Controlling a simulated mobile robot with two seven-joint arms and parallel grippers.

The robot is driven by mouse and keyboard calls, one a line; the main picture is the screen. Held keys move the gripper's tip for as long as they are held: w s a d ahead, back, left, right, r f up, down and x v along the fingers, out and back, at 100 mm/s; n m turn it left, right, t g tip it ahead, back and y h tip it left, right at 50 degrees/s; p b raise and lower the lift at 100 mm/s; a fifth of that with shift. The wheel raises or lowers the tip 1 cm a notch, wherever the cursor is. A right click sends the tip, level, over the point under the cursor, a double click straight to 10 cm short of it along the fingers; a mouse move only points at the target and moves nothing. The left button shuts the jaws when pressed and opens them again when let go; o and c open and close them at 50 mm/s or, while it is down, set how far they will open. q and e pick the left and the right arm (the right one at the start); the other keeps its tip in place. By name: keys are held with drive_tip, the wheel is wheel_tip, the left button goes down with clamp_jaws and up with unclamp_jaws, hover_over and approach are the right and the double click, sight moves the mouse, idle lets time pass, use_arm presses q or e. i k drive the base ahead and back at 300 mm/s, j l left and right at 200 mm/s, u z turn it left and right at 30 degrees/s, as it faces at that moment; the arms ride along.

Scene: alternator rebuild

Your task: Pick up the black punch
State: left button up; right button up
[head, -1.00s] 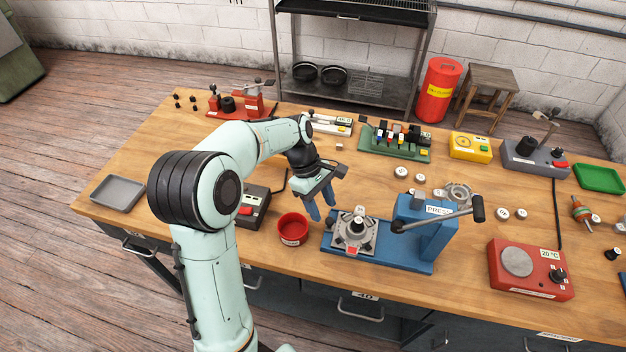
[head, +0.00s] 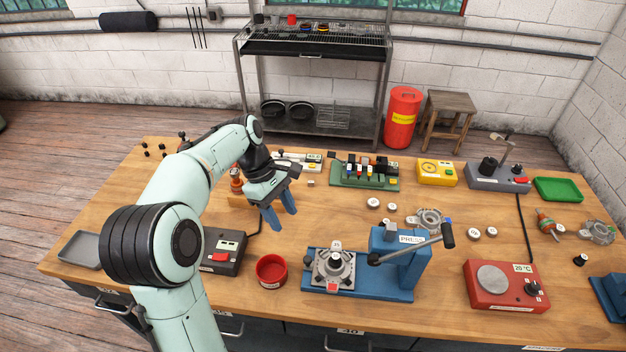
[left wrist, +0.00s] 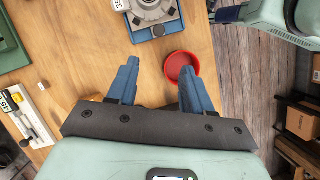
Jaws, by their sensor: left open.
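My left gripper (head: 281,216) is open and empty, its two blue fingers pointing down above the wooden bench, behind the red dish (head: 271,270). In the left wrist view the open fingers (left wrist: 159,68) have nothing between them but bench top, with the right finger near the red dish (left wrist: 181,66). I cannot tell for sure which thing is the black punch. Several small black pieces (head: 146,146) stand at the bench's back left corner, and a small black piece (head: 580,259) lies at the right. My right gripper is not in view.
A blue press (head: 400,262) stands right of the gripper, with a metal housing (head: 334,268) on its base. A grey and black box (head: 222,250) is at left. A green rack (head: 364,182) and a yellow meter (head: 437,173) line the back. A red hotplate (head: 505,287) is at right.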

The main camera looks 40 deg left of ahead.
sight(335, 261)
drive_tip(key=k, duration=1)
